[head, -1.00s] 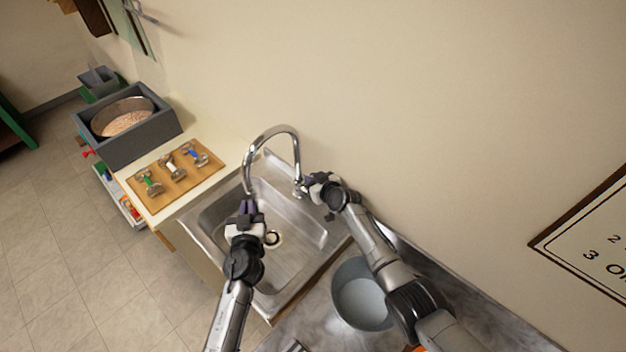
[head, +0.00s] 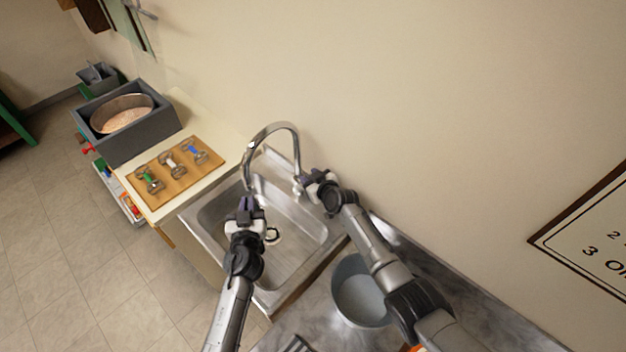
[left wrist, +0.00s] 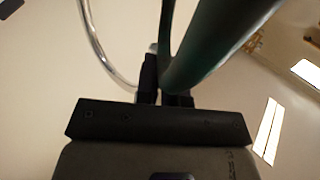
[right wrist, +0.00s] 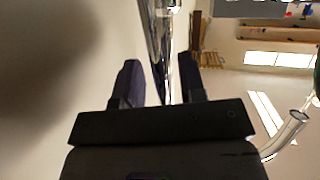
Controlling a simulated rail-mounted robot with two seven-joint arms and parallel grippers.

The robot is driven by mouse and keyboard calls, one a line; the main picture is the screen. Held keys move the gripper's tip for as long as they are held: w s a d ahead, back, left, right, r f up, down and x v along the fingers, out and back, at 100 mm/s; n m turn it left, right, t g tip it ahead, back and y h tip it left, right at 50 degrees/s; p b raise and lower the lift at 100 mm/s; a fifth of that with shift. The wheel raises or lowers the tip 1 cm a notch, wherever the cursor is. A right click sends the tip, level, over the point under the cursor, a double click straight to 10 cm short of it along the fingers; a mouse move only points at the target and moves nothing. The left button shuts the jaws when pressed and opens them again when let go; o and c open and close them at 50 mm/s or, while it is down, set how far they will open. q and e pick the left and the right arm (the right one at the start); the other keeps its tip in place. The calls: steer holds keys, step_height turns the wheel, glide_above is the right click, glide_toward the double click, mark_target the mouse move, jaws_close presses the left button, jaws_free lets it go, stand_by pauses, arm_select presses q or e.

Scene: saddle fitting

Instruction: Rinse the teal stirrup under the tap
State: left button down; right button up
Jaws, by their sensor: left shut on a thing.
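The teal stirrup shows in the left wrist view as a dark teal, curved bar (left wrist: 215,45) rising from between the fingers. My left gripper (head: 249,203) is shut on it and holds it over the sink, just below the spout. In the head view the gripper mostly hides the stirrup. The chrome tap (head: 272,128) arches over the sink (head: 290,262). I cannot make out any water stream. My right gripper (head: 307,181) is at the tap's base. In the right wrist view its fingers (right wrist: 158,85) stand apart on either side of the chrome tap post (right wrist: 158,35).
A wooden board (head: 181,194) with several metal pieces with coloured parts lies left of the sink. A grey box (head: 160,140) holding a round pan stands behind it. A grey-blue basin (head: 352,312) is on the counter by my right arm. The wall is close behind the tap.

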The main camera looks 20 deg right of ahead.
steer(key=shift+s, duration=0.1)
steer(key=v, duration=1.1)
steer(key=shift+s+r, duration=0.15)
steer(key=shift+s, duration=0.2)
steer(key=shift+d, duration=0.15)
steer(key=shift+c, duration=0.3)
